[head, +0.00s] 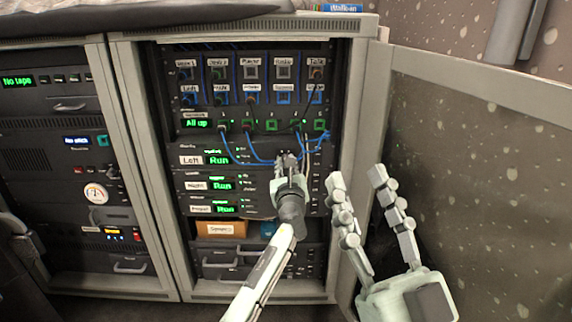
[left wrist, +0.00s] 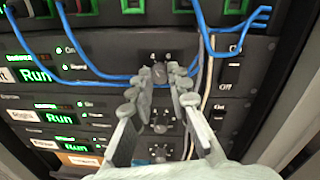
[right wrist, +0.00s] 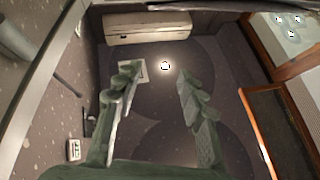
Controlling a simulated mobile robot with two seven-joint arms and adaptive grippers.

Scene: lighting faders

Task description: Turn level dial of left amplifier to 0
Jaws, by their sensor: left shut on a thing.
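The left amplifier (head: 219,160) is a dark rack unit with a "Left" label and a green "Run" display. In the left wrist view the display (left wrist: 36,75) is at the left, and the level dial (left wrist: 158,73), a small dark knob, shows between my left fingertips. My left gripper (left wrist: 160,77) is shut on the dial; in the head view the gripper (head: 290,163) covers it. Small white marks show above the dial, too small to read surely. My right gripper (head: 355,178) is open and empty, to the right, in front of the cabinet's side.
Blue cables (head: 245,158) hang across the rack front, close to my left fingers. Amplifiers labelled "Right" (head: 222,184) and "Power" or similar (head: 226,209) sit below. An open speckled door (head: 490,170) stands at the right. An on/off switch (left wrist: 231,72) is right of the dial.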

